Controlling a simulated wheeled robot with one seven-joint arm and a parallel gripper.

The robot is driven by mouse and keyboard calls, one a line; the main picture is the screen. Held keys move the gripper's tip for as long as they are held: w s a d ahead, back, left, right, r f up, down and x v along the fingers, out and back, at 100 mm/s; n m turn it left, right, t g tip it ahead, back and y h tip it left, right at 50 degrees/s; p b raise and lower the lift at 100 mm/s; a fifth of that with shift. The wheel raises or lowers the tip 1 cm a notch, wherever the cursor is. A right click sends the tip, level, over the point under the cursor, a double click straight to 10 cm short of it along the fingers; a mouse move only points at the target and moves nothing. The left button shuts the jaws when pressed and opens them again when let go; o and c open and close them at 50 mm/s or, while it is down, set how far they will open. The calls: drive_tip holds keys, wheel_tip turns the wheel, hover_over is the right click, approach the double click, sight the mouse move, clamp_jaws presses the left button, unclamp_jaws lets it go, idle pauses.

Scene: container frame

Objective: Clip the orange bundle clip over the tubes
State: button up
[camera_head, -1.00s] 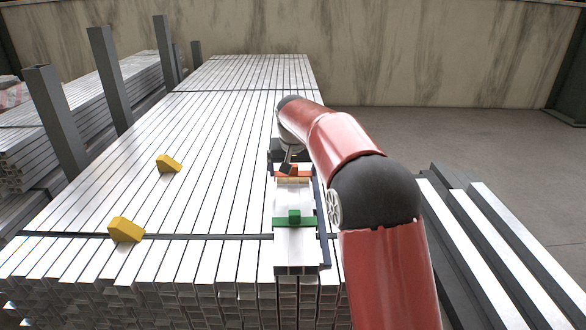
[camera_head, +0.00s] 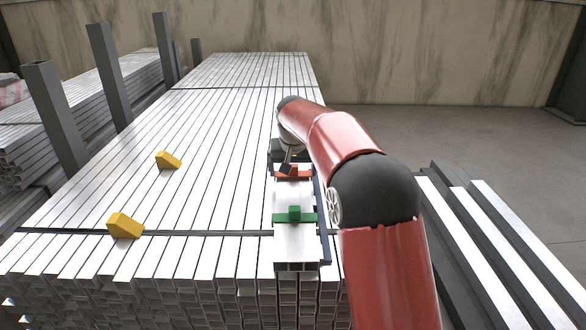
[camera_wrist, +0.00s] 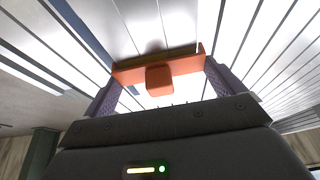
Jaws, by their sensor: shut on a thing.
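The orange bundle clip (camera_head: 301,173) lies across a short bundle of silver tubes (camera_head: 294,246) on top of the tube stack. In the wrist view the orange clip (camera_wrist: 159,70) spans between both fingers, with its block-shaped knob facing me. My gripper (camera_wrist: 160,84) is shut on the clip. In the head view my gripper (camera_head: 288,160) is mostly hidden behind the clip and my arm. I cannot tell whether the clip is fully seated on the tubes. A green clip (camera_head: 294,215) sits across the same bundle, nearer the front.
Two yellow wedges (camera_head: 125,226) (camera_head: 168,160) rest on the stack to the left. Dark upright posts (camera_head: 55,115) stand along the left side. A dark rail (camera_head: 322,225) runs along the bundle's right side. More tubes (camera_head: 500,250) lie lower right, beyond my arm.

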drive_tip(key=shift+f, duration=0.35)
drive_tip(key=o, duration=0.6)
drive_tip(key=shift+r+p, duration=2.9)
drive_tip(key=shift+r, duration=0.6)
drive_tip(key=shift+s, duration=0.1)
